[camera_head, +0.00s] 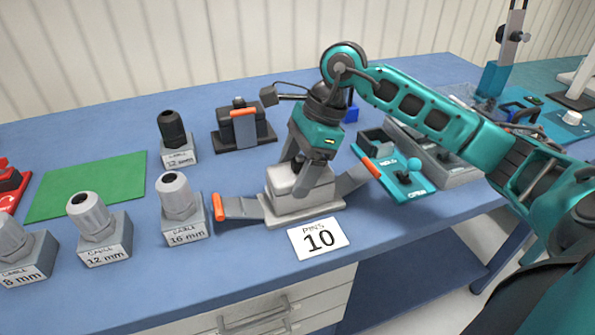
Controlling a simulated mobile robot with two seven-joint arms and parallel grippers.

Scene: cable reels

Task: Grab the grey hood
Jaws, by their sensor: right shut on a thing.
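The grey hood (318,192) is a light grey block on a flat grey base (290,217), behind the card (319,238) reading "PINS 10". Grey arms with orange tips (219,207) spread out on both sides of it. My right gripper (300,183) comes down from above, its fingers pointing down around the hood's upper part. It is shut on the hood and covers part of its top and front. The hood still sits on or very close to its base; I cannot tell if there is a gap. My left gripper is not in view.
Grey cable glands (177,196) on labelled blocks stand to the left, with a black gland (172,129) behind. A black hood (243,125) stands at the back. A green mat (88,184) lies left; a teal fixture (402,182) and grey tray (455,172) stand right.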

